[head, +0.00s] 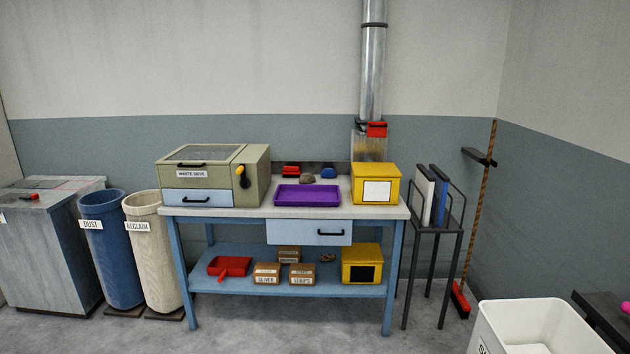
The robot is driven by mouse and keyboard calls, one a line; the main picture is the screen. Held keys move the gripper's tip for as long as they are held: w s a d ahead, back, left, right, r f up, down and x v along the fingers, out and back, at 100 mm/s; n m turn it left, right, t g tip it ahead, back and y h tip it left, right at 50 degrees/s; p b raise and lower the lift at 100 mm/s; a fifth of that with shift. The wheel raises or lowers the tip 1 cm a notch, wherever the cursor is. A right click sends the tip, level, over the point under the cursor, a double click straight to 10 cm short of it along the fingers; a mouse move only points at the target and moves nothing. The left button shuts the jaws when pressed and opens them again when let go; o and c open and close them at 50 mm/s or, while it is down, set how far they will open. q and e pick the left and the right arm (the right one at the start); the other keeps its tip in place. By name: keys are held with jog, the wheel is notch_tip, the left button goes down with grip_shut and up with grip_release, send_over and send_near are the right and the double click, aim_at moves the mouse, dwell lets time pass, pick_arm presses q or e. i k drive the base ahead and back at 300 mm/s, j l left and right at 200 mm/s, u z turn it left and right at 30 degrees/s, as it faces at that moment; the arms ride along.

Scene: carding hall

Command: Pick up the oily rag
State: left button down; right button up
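I cannot tell for certain which thing is the oily rag. A small grey-brown lump (307,179) lies on the bench top behind the purple tray (307,196). A small brown crumpled thing (327,258) lies on the bench's lower shelf, left of the lower yellow box. A blue rounded thing (328,173) sits right of the grey-brown lump, and a red thing (291,170) sits left of it. All are small in the head view. Neither of my grippers shows.
The blue bench (240,219) bears a waste sieve (205,172) and a yellow box (376,186). Its lower shelf holds a red dustpan (230,266), labelled brown boxes (267,274) and another yellow box (362,249). Bins (112,250) stand left; a rack (433,224) and white bin (540,325) stand right.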

aim_at(305, 178)
jog(key=i+u, duration=0.3)
jog(key=i, duration=0.65)
jog(key=i+l+u, duration=0.25)
jog(key=i, duration=0.7)
jog(key=j, duration=0.1)
